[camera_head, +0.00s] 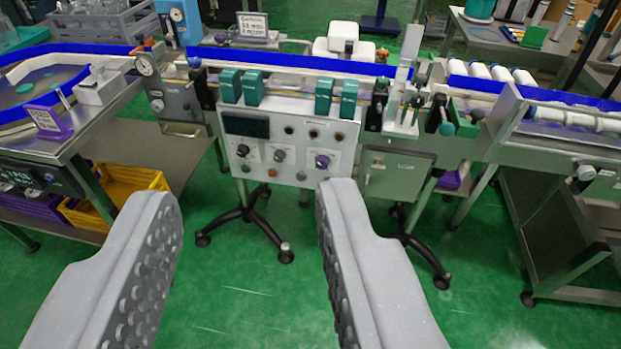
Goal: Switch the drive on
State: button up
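The grey control panel (290,174) of the conveyor machine faces me in the middle of the view. It has a dark display (246,126) at its upper left and a row of round knobs, with a purple-capped knob (322,161) at the right. Small buttons sit above and below the knobs. I cannot read which control is the drive switch. My gripper (250,200) is open and empty, its two grey padded fingers wide apart in the foreground. The panel is beyond the fingertips, and they appear apart from it.
A rotary table (40,130) stands at the left, with yellow bins (120,185) under it. A roller conveyor (570,140) with white cylinders is at the right. Wheeled stand legs (250,215) reach onto the green floor (240,300). Floor in front of the panel looks clear.

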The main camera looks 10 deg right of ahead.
aim_at(322, 162)
jog(key=u, duration=1.1)
jog(key=i, duration=0.85)
jog(key=z, duration=1.65)
jog(key=k, duration=0.6)
jog(key=z, duration=0.15)
jog(key=i, duration=0.6)
jog(key=u, duration=0.15)
